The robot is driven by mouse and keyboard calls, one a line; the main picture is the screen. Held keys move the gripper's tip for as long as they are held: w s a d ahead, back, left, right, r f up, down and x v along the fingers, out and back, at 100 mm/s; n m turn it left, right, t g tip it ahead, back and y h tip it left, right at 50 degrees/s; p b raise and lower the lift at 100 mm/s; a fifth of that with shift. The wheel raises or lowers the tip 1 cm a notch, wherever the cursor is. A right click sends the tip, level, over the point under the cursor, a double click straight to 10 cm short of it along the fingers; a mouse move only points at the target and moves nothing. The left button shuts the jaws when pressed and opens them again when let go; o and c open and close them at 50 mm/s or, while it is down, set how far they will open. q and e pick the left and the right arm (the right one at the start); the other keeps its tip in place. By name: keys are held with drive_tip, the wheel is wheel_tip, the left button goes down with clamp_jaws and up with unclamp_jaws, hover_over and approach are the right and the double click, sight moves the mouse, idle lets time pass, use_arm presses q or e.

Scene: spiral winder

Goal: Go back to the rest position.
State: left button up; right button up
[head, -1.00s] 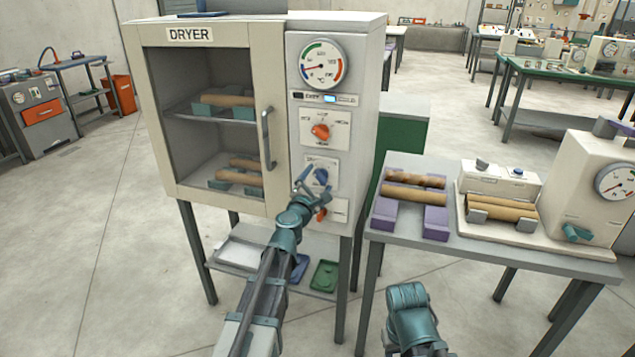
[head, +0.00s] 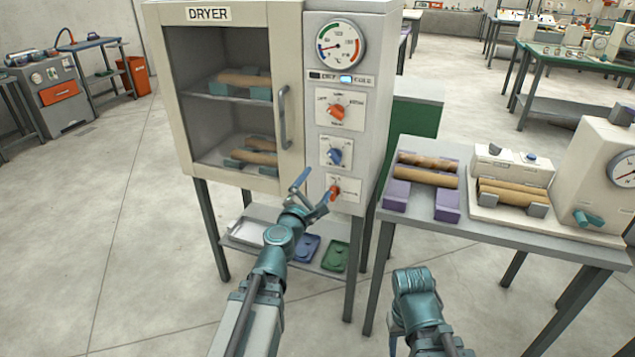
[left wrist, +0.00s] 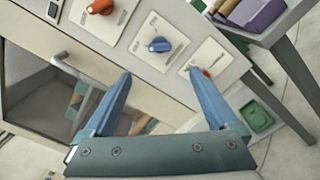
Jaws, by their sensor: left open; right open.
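My left gripper (head: 314,193) is open and empty in front of the lower part of the dryer's control panel. In the left wrist view its two blue fingers (left wrist: 178,100) stand apart with nothing between them. The cream dryer (head: 290,60) stands behind it, with an orange knob (head: 337,111), a blue knob (head: 334,156) and a lower red knob (head: 333,193). In the left wrist view the blue knob (left wrist: 159,45) lies beyond the gap between the fingers. My right arm shows at the bottom centre, below the table; its fingers are not visible.
A grey table (head: 400,213) on the right holds a purple rack (head: 446,206) with brown rolls and a cream machine (head: 597,180) with a gauge. The dryer's door handle (head: 283,118) is left of the panel. Trays (head: 336,256) lie on the shelf below.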

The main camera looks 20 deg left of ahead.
use_arm(q)
drive_tip(key=shift+d, duration=0.1)
drive_tip(key=s+d+f+m+g+h, duration=0.35)
drive_tip(key=d+f+m, duration=0.2)
drive_tip(key=m, duration=0.25)
drive_tip(key=s+d+f+m+g+h, duration=0.2)
drive_tip(key=d+f+m+g, duration=0.25)
drive_tip(key=d+m, duration=0.3)
drive_tip(key=s+a+f+m+g+y, duration=0.3)
drive_tip(key=s+a+f+m+g, duration=0.15)
drive_tip(key=s+f, duration=0.2)
drive_tip(key=s+a+f+m+g+y, duration=0.3)
drive_tip(key=s+f+m+g+y, duration=0.15)
drive_tip(key=s+f+m, duration=0.2)
drive_tip(key=s+d+r+m+g, duration=0.1)
drive_tip(key=s+d, duration=0.2)
drive_tip(key=d, duration=0.3)
drive_tip(key=s+d+m, duration=0.2)
drive_tip(key=s+d, duration=0.2)
drive_tip(key=d, duration=0.1)
wheel_tip(320, 180, up, 13)
drive_tip(key=p, duration=1.2)
drive_tip(key=shift+w+p, duration=0.25)
drive_tip(key=shift+p, duration=0.15)
drive_tip(key=shift+f, duration=0.1)
